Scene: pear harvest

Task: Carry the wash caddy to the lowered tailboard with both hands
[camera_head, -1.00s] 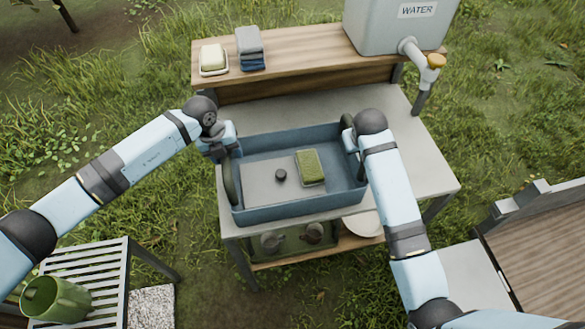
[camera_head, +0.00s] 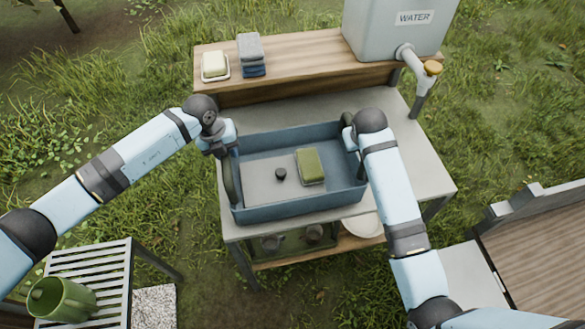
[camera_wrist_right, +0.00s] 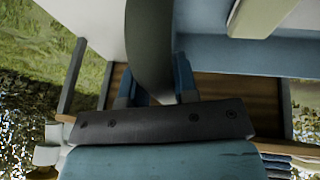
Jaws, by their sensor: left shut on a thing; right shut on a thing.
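The wash caddy (camera_head: 300,209) is a blue open tray with a dark upright loop handle at each end. It is level at the worktable; I cannot tell whether it rests on the top or is just clear of it. A green sponge (camera_head: 310,166) and a small dark round piece (camera_head: 280,173) are inside. My left gripper (camera_head: 226,152) is shut on the left handle. My right gripper (camera_head: 352,143) is shut on the right handle, its fingertips partly hidden by the wrist. In the right wrist view the dark handle (camera_wrist_right: 150,45) passes between the fingers (camera_wrist_right: 156,92).
The worktable (camera_head: 425,165) has a raised wooden shelf (camera_head: 310,65) with soap, folded cloths and a water tank (camera_head: 395,25). A slatted stand (camera_head: 95,262) with a green jug (camera_head: 60,300) is lower left. A grey panel (camera_head: 468,270), perhaps the tailboard, adjoins wooden boards (camera_head: 545,255) lower right.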

